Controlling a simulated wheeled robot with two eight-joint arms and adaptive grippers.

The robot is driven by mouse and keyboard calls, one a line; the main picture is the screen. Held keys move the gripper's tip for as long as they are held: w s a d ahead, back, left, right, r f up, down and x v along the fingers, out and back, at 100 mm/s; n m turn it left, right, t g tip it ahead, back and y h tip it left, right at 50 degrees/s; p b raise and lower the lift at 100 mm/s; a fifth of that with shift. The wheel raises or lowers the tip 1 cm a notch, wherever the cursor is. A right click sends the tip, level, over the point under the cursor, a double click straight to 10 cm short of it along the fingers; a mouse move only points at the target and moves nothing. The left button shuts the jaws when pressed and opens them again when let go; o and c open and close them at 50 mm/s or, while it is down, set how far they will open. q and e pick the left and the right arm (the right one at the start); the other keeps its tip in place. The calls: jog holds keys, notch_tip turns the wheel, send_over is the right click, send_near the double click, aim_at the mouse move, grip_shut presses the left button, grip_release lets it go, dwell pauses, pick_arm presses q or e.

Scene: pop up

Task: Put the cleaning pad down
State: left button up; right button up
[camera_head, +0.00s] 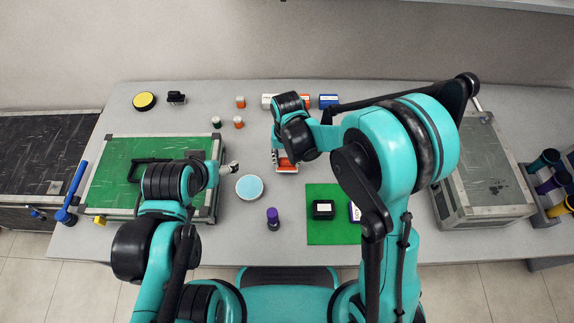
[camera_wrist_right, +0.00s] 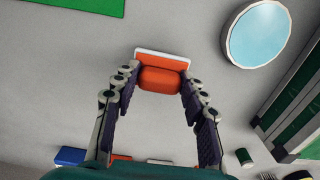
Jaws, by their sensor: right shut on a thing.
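The cleaning pad (camera_head: 287,168) is an orange block on a white plate. It is in the middle of the table, below my right gripper (camera_head: 285,158). In the right wrist view, the fingers of my right gripper (camera_wrist_right: 161,83) close on both sides of the orange part of the pad (camera_wrist_right: 162,79), with the white edge (camera_wrist_right: 162,59) beyond them. I cannot tell whether the pad touches the table. My left arm reaches over the green-topped case, and only part of the left gripper (camera_head: 230,167) shows; its jaw state is unclear.
A round light-blue disc (camera_head: 249,188) and a purple-topped object (camera_head: 273,219) are on the table (camera_head: 330,165). A green-topped case (camera_head: 125,185) stands left and a grey case (camera_head: 482,172) right. Small jars and boxes stand at the back.

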aim_at(287, 165)
jog(key=shift+f+b, duration=0.5)
jog(key=shift+f, duration=0.95)
jog(key=shift+f, duration=0.1)
jog(key=o, duration=1.2)
